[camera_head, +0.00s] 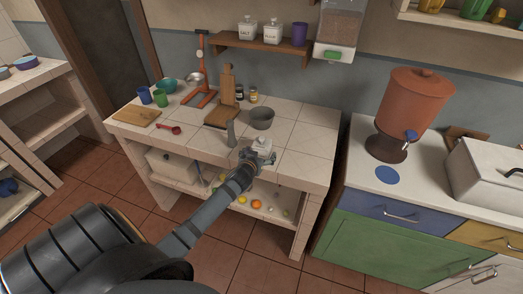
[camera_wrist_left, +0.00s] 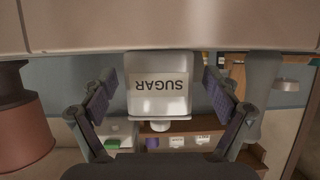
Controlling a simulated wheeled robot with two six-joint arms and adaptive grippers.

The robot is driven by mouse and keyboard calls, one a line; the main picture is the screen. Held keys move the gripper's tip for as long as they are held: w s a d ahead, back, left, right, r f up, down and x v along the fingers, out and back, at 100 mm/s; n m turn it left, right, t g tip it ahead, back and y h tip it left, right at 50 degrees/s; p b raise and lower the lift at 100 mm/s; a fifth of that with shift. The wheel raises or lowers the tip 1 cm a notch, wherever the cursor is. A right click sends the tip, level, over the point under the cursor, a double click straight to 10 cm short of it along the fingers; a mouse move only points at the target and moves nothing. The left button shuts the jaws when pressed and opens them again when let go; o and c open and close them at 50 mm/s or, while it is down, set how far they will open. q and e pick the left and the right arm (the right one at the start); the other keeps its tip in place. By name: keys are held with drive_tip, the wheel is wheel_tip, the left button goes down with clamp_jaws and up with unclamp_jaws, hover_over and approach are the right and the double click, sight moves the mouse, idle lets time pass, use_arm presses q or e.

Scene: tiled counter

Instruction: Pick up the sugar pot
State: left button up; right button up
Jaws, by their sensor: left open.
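The sugar pot (camera_head: 263,144) is a white square jar with a lid, standing near the front edge of the tiled counter (camera_head: 297,165). In the left wrist view the sugar pot (camera_wrist_left: 158,84) appears upside down, with its "SUGAR" label facing the camera. My left gripper (camera_head: 254,157) reaches it from the front. In the left wrist view my left gripper (camera_wrist_left: 160,100) is open, with one finger on each side of the pot and visible gaps between. My right gripper is in neither view.
A grey bowl (camera_head: 262,119) stands just behind the pot, and a grey upright object (camera_head: 231,133) is close on its left. A wooden board (camera_head: 222,117), a red spoon (camera_head: 169,130) and cups are further left. The counter's right part is clear.

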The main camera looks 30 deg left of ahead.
use_arm(q)
drive_tip(key=x, duration=0.2)
drive_tip(key=shift+w+f, duration=0.15)
drive_tip(key=shift+w, duration=0.05)
drive_tip(key=shift+s, duration=0.1)
drive_tip(key=shift+c, duration=0.3)
drive_tip(key=shift+c, duration=1.3)
drive_tip(key=c, duration=1.2)
